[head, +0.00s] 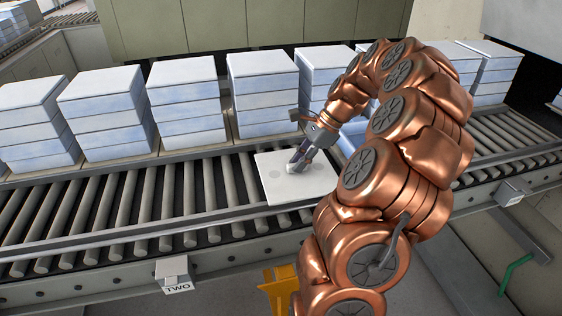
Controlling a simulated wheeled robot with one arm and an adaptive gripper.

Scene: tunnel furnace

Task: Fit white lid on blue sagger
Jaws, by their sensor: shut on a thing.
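A square white lid (275,193) is over the roller conveyor in the middle of the head view. My gripper (295,166) is shut on the lid at its upper face, near the middle. A round mark shows on the lid to the left of the fingers. I cannot tell how high the lid is above the rollers. A blue sagger (351,141) shows partly behind my copper arm, to the right of the lid; most of it is hidden by the arm.
Several stacks of pale blue saggers with white tops (188,104) stand in a row behind the conveyor. The rollers (120,215) to the left are clear.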

